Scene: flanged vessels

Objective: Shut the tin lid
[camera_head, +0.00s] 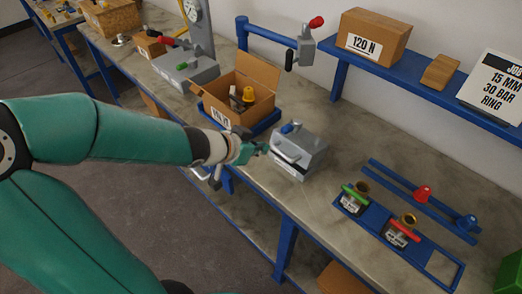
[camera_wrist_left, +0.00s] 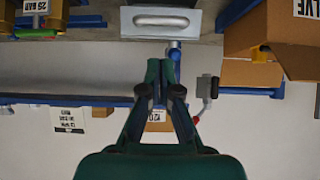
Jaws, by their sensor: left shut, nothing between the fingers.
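The grey metal tin (camera_head: 298,157) stands on the bench at the middle of the head view, with a pale handle on its front and a small blue part near its top. A dark line runs under its upper edge; I cannot tell how far the lid is open. In the left wrist view, the tin (camera_wrist_left: 205,22) is at the top with its handle towards me. My left gripper (camera_head: 262,147) is shut and empty, close to the tin's left side in the head view; I cannot tell if it touches. Its closed fingertips (camera_wrist_left: 163,66) also show in the wrist view. My right gripper is out of view.
An open cardboard box (camera_head: 257,107) stands in a blue tray left of the tin. A lever stand (camera_head: 305,48) with a red knob rises behind. A blue rack (camera_head: 378,226) with valves lies to the right. A shelf (camera_head: 425,88) carries boxes.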

